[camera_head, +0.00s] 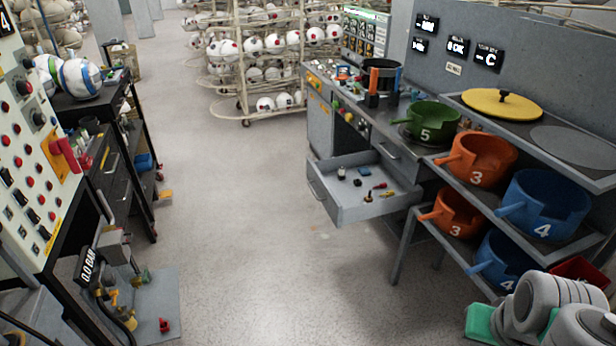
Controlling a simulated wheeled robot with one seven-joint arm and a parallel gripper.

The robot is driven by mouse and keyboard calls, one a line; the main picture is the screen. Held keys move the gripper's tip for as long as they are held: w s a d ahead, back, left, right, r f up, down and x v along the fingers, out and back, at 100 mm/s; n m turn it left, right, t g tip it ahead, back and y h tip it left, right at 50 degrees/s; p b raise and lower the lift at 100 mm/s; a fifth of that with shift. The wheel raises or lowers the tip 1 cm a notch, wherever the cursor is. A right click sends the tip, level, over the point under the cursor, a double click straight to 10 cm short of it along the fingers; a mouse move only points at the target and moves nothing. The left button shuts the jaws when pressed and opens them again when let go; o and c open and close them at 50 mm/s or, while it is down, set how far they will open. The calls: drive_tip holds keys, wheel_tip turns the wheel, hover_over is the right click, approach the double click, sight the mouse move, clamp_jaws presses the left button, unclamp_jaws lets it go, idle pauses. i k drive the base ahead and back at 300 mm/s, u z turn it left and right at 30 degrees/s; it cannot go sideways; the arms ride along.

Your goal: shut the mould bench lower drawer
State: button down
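The mould bench (398,130) stands right of centre, a grey workbench with a control panel at its back. Its lower drawer (345,213) is pulled well out into the aisle, a grey tray with a handle (316,189) on its left-facing front. Several small items lie in it, among them a blue block (365,171) and red and yellow pieces (378,187). The drawer's far end runs in under the bench top. Grey rounded links at the bottom right look like my arm. I cannot make out my gripper.
Right of the drawer, shelves hold orange moulds (482,160) and blue moulds (545,205). A bench leg (403,250) stands near the drawer. The floor (250,240) left of the drawer is clear. A ball rack (265,75) stands behind; a control cabinet (30,150) stands at left.

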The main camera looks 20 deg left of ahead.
sight(344, 198)
drive_tip(key=u, duration=0.6)
drive_tip(key=i, duration=1.5)
drive_tip(key=u, duration=1.8)
drive_tip(key=i, duration=0.6)
drive_tip(key=u, duration=0.5)
